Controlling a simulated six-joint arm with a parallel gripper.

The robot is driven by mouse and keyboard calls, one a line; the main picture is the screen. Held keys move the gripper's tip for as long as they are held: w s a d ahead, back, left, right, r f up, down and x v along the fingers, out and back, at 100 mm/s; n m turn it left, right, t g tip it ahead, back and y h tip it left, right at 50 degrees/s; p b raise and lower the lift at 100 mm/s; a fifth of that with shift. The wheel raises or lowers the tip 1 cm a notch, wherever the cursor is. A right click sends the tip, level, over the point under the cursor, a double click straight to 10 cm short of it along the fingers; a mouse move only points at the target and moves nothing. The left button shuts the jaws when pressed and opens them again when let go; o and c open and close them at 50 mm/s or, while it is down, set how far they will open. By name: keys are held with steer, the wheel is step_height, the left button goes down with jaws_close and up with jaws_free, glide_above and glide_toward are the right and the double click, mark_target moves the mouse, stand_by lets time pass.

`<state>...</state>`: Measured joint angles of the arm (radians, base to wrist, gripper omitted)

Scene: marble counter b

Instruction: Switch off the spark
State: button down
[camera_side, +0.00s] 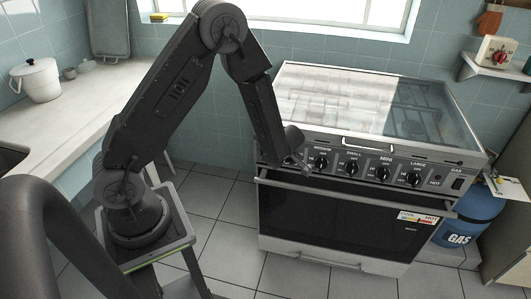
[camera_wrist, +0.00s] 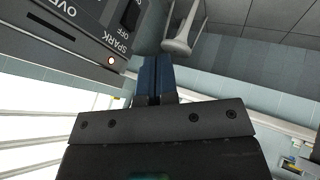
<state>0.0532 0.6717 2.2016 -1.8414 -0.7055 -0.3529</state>
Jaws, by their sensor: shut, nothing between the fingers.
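The stove's control panel (camera_side: 370,170) faces the camera in the side view. In the wrist view its end (camera_wrist: 95,35) carries the words SPARK and OFF. A dark switch (camera_wrist: 131,15) sits beside these words, cut by the picture's top edge; its position is hard to read. A small round lamp (camera_wrist: 111,60) near the word SPARK looks pale and lit with a reddish rim. My gripper (camera_side: 304,168) is at the panel's left end and hides that part in the side view. In the wrist view its blue fingers (camera_wrist: 155,58) are shut and empty, beside the panel's end.
Several black knobs (camera_side: 352,168) line the panel. The oven door handle (camera_wrist: 180,42) is close to my fingertips in the wrist view. A glass lid (camera_side: 360,105) covers the stove top. A blue gas bottle (camera_side: 473,215) stands at right. The floor at left is open.

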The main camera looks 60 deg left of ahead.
steer(key=w+a+f, duration=0.3)
steer(key=a+f, duration=0.4)
steer(key=a, duration=0.2)
steer(key=shift+w+f, duration=0.2)
steer(key=shift+w, duration=0.05)
stand_by(0.4)
steer(key=shift+w+a+r, duration=0.1)
steer(key=shift+w+a, duration=0.1)
steer(key=shift+r, duration=0.2)
steer(key=shift+r, duration=0.65)
